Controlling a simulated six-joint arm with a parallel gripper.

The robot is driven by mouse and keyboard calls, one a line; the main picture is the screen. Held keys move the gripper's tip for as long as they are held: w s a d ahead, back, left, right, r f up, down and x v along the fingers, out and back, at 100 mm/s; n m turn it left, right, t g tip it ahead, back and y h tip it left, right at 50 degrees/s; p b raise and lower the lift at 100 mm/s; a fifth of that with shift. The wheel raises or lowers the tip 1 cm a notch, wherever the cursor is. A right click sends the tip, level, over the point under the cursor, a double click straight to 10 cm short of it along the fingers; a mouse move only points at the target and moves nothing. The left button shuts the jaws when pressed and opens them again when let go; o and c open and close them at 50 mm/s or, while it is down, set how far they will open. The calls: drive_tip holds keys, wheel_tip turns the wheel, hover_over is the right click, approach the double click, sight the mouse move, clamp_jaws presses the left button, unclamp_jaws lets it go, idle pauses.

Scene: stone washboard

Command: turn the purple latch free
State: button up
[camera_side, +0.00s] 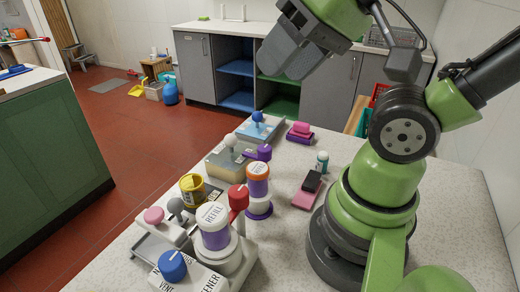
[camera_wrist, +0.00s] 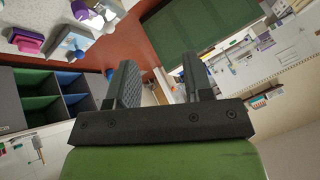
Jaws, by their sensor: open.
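The purple latch (camera_side: 263,152) is on a beige and grey box (camera_side: 228,164) in the middle of the stone worktop, at the box's right side. A purple piece (camera_wrist: 80,10) at the top left of the wrist view may be the same latch, but I cannot tell for sure. My gripper (camera_side: 285,62) is raised high above the far end of the worktop, well apart from the latch. In the wrist view its two dark fingers (camera_wrist: 160,80) stand apart with nothing between them.
A blue box with a blue knob (camera_side: 257,118) and pink and purple blocks (camera_side: 300,131) stand beyond the latch. An orange-topped purple jar (camera_side: 258,190), a yellow tin (camera_side: 192,190) and a REFILL jar (camera_side: 214,226) stand nearer. The worktop's right side (camera_side: 460,215) is bare.

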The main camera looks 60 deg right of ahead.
drive_tip(key=shift+o, duration=0.8)
drive_tip(key=shift+w, duration=0.15)
drive_tip(key=m+g+h, duration=0.2)
drive_tip(key=m+g, duration=0.5)
drive_tip(key=m, duration=0.7)
hover_over(265, 148)
wheel_tip(265, 148, down, 14)
drive_tip(key=shift+a+f, duration=0.1)
drive_tip(key=shift+f, duration=0.75)
wheel_tip(265, 148, down, 9)
drive_tip(key=c, duration=0.9)
